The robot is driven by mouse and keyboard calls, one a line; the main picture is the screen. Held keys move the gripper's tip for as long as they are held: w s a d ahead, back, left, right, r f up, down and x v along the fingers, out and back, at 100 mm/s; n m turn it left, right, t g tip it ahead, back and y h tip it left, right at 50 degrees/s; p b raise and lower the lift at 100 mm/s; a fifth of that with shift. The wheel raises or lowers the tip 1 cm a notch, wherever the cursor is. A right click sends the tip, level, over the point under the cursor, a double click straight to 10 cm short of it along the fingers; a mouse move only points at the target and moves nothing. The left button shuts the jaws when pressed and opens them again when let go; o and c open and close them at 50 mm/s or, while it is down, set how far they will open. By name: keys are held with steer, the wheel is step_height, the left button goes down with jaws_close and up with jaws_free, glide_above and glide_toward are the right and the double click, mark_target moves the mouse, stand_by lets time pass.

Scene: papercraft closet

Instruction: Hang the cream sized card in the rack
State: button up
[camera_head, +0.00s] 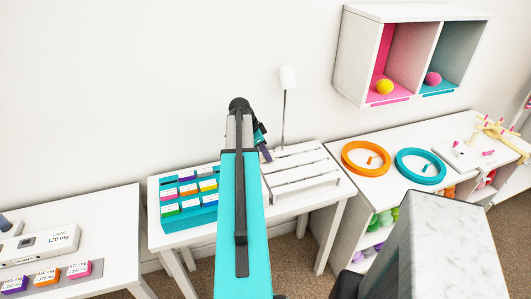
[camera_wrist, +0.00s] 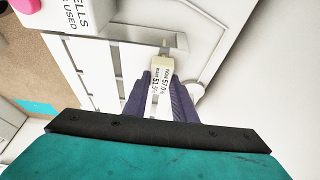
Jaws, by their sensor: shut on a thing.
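My gripper (camera_head: 264,150) is above the left end of the white slatted rack (camera_head: 305,180) in the head view. In the wrist view its dark purple fingers (camera_wrist: 163,84) are shut on a cream card (camera_wrist: 161,68) with printed text and percentages. The cream card's cream end sticks out past the fingertips, over or against the white rack (camera_wrist: 102,52). I cannot tell whether it touches a slat. In the head view the card is hidden or too small to make out.
A teal tray (camera_head: 197,222) of coloured labelled cards stands left of the rack. A white lamp (camera_head: 288,80) stands behind it. An orange ring (camera_head: 347,160) and a teal ring (camera_head: 400,173) lie on the right table. A wall shelf (camera_head: 352,60) hangs at the upper right.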

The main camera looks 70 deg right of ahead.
steer(key=o, duration=1.1)
steer(key=shift+r, duration=0.1)
steer(key=b+v, duration=0.3)
steer(key=v, duration=1)
steer(key=shift+r, duration=0.2)
steer(key=shift+s+a, duration=0.1)
stand_by(0.4)
